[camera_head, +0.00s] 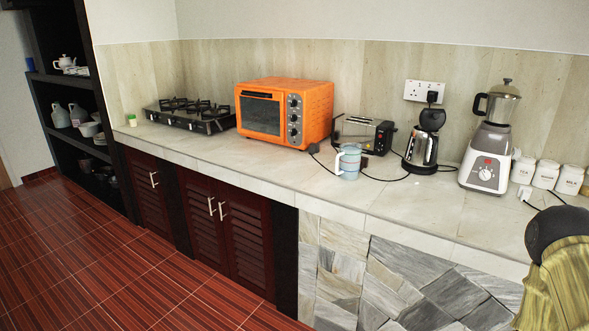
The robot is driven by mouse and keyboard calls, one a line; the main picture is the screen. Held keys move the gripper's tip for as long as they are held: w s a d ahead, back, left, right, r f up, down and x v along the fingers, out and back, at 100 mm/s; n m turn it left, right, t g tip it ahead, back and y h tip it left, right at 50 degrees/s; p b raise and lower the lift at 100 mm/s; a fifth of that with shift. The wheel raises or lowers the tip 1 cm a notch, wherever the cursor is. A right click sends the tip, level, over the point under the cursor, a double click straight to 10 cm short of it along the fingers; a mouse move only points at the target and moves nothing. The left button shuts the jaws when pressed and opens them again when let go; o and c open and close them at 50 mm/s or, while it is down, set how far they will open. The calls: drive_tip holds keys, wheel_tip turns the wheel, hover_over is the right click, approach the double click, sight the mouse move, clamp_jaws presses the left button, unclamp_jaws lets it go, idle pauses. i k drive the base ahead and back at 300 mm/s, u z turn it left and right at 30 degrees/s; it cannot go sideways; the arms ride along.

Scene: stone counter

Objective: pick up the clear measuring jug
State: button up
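The clear measuring jug (348,161) stands upright on the stone counter (400,205), near its front edge. It looks pale bluish and see-through, with a handle on its left side. It stands in front of the toaster and to the right of the orange oven. A dark cable runs close by it. My gripper does not show in this view, so I cannot see whether it is open or shut.
The orange oven (285,110), toaster (363,134), kettle (424,145) and blender (490,140) line the back. White canisters (545,174) stand at the right, a gas hob (190,114) at the left. Counter in front of the kettle is clear except for cables.

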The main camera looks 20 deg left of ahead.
sight(350, 155)
drive_tip(key=z, duration=0.35)
drive_tip(key=k, duration=0.15)
drive_tip(key=u, duration=1.45)
drive_tip(key=i, duration=0.7)
drive_tip(key=z, duration=0.2)
